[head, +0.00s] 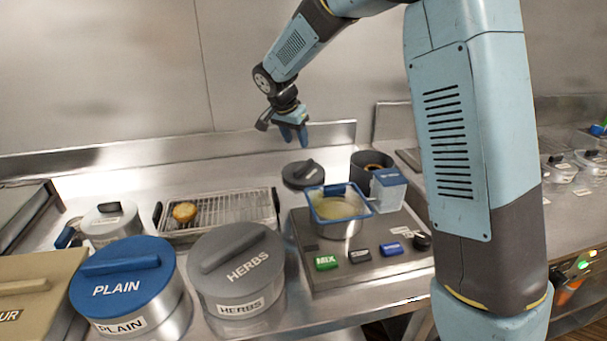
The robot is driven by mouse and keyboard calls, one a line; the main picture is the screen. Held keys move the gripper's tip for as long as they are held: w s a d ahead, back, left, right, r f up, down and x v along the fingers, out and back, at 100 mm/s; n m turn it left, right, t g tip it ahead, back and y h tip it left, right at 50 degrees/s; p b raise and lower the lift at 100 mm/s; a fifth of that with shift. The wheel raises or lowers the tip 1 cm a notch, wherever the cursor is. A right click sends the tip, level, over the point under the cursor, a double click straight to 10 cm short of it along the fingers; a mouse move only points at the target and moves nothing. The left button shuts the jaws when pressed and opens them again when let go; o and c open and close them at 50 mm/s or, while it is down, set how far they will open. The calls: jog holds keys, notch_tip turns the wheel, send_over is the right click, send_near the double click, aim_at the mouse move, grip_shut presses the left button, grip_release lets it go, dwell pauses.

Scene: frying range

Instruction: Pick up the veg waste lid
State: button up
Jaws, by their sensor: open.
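A dark grey round lid (303,174) with a raised black bar handle is at the back of the counter, left of a dark open round bin (372,162). I read no veg waste label on either, so I cannot tell for sure that this is the veg waste lid.
A blue-rimmed basket (324,211) sits over a pot on the control unit (310,261), beside a clear blue-topped box (388,190). A wire rack (235,210) holds a golden piece (185,212). PLAIN (125,275) and HERBS (238,255) canisters stand in front. A wall upstand runs behind.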

send_over(303, 165)
jog(key=s, duration=0.2)
jog(key=f, duration=0.4)
jog(key=a+f, duration=0.1)
jog(key=f, duration=0.1)
jog(key=shift+s+f, duration=0.15)
jog(key=shift+f, duration=0.05)
jog(key=x, duration=0.5)
jog(key=shift+a, duration=0.15)
grip_shut()
